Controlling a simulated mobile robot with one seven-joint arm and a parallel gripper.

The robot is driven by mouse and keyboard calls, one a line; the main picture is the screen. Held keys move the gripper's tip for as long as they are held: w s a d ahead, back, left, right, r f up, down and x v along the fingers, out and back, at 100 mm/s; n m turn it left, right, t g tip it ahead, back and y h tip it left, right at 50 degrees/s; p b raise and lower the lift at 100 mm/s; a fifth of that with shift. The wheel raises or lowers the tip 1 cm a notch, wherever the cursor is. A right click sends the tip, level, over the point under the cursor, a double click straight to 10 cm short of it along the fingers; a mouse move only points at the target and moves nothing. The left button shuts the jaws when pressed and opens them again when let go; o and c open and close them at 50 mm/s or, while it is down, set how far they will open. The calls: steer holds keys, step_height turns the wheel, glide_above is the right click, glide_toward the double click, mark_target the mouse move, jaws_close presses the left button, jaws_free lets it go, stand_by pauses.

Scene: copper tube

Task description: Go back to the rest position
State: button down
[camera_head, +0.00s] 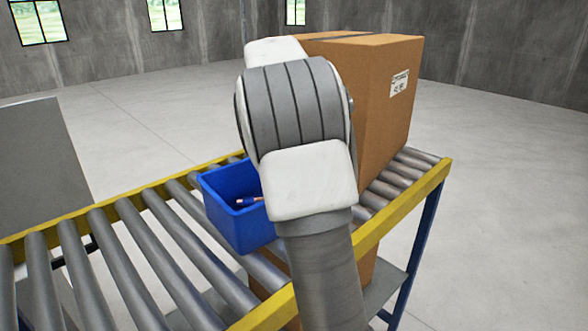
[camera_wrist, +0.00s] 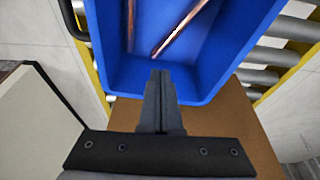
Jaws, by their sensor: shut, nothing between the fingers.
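My gripper (camera_wrist: 160,78) is shut and empty in the wrist view. Its fingertips show over the near part of a blue bin (camera_wrist: 215,80). Copper tubes (camera_wrist: 178,30) lie inside the bin, past the fingertips and apart from them; their far ends are cut off by the frame. In the head view the blue bin (camera_head: 238,222) stands on the roller conveyor, and a bit of copper tube (camera_head: 247,201) shows inside it. My arm crosses the middle of the head view and hides the gripper and the bin's right part.
The roller conveyor (camera_head: 135,255) has yellow side rails (camera_head: 395,212) and blue legs. A large cardboard box (camera_head: 385,100) stands on it just behind and right of my arm. A grey panel (camera_head: 40,160) is at the left. Open concrete floor (camera_head: 500,180) lies to the right.

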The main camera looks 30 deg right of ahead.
steer(key=s+a+r+n+t+y, duration=0.2)
steer(key=s+a+r+n, duration=0.25)
steer(key=s+a, duration=0.25)
steer(key=s+a+f+n+t, duration=0.1)
steer(key=s+a+f+n, duration=0.2)
steer(key=s, duration=0.4)
steer(key=s+a+f+n+t+y+b, duration=0.1)
steer(key=s+a+f+n, duration=0.2)
steer(key=s+a, duration=0.3)
steer(key=s+a+f+n, duration=0.3)
steer(key=s+a+n, duration=0.2)
steer(key=s, duration=0.4)
steer(key=shift+s+a+t+b, duration=0.2)
steer(key=shift+t+b, duration=0.1)
steer(key=shift+t, duration=0.1)
